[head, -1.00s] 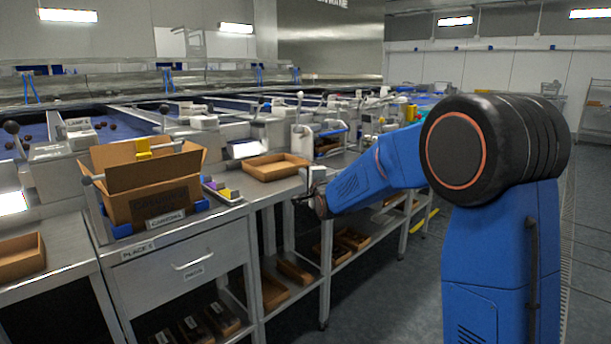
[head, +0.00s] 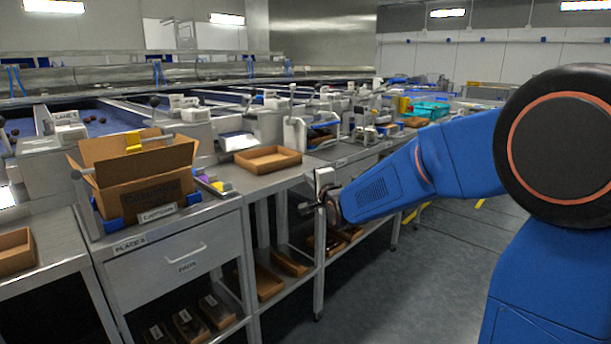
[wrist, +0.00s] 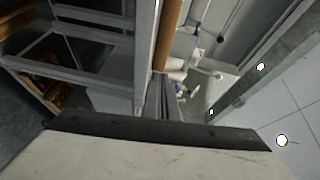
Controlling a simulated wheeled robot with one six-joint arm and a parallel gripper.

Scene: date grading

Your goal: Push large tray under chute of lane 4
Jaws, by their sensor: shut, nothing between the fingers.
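A shallow brown tray (head: 240,165) lies on the steel bench, right of the carton. In the wrist view a brown edge, likely the tray's (wrist: 168,35), runs down from the top. My gripper (head: 304,208) is shut and empty, in front of the bench's front edge, to the right of the tray and apart from it. Its fingers are small and dark in the head view. A lane label, seemingly lane 5 (head: 66,116), shows at the left. I cannot read a lane 4 label or tell which chute is its.
An open carton (head: 150,190) stands on the bench at left. White machines (head: 305,135) stand right of the tray. Small trays lie on the lower shelf (head: 290,263). A teal crate (head: 432,110) is farther back. The floor (head: 420,270) right of the bench is clear.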

